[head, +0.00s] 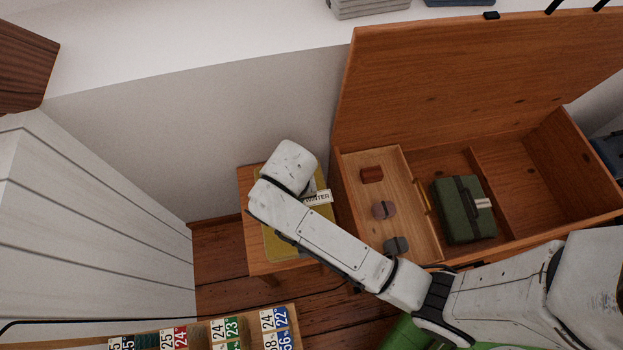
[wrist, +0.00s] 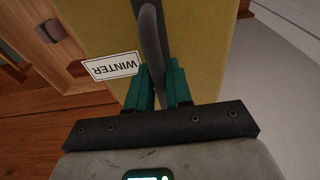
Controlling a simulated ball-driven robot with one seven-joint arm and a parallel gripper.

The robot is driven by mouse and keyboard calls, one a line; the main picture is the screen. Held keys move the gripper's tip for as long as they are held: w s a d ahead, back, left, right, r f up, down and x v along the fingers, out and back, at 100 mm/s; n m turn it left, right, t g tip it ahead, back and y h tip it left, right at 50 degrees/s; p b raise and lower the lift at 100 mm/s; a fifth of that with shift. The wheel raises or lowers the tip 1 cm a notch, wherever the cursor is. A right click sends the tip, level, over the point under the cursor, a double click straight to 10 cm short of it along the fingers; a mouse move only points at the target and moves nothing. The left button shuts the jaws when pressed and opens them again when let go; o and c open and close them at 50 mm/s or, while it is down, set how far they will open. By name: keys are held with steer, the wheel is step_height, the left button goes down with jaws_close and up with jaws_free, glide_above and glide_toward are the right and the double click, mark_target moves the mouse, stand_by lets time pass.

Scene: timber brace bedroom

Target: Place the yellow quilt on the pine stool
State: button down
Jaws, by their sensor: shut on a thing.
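The yellow quilt (head: 273,248) is a flat folded bundle with a white WINTER label and a grey strap handle. In the head view it lies within the outline of the pine stool (head: 249,215), with bare wood showing along its left and front edges. My gripper (wrist: 160,74) is shut on the grey handle, with a teal finger on each side, above the quilt (wrist: 205,50) in the wrist view. My arm hides the fingers and part of the quilt in the head view. I cannot tell if the quilt's underside touches the stool.
An open wooden chest (head: 430,100) stands right of the stool, its lid raised. A tray inside (head: 350,165) carries small red, mauve and grey items, and a green case (head: 455,222) lies beside it. A white panelled piece (head: 90,220) stands left. A board with number cards (head: 245,320) is in front.

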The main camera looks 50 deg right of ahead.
steer(key=w+f, duration=0.1)
steer(key=f, duration=0.1)
steer(key=w+f, duration=0.1)
steer(key=w, duration=0.1)
steer(key=w+f+b, duration=0.1)
steer(key=f, duration=0.1)
steer(key=shift+w+a+f, duration=0.3)
steer(key=shift+a, duration=0.05)
steer(key=shift+f+b, duration=0.3)
steer(key=shift+f, duration=1.15)
steer(key=shift+f, duration=0.1)
steer(key=c, duration=1)
jaws_free()
steer(key=shift+s, duration=0.15)
steer(key=r, duration=0.4)
steer(key=s+r+p, duration=0.1)
steer(key=r, duration=0.3)
steer(key=a+r+p, duration=0.1)
steer(key=r, duration=0.3)
steer(key=shift+s, duration=0.2)
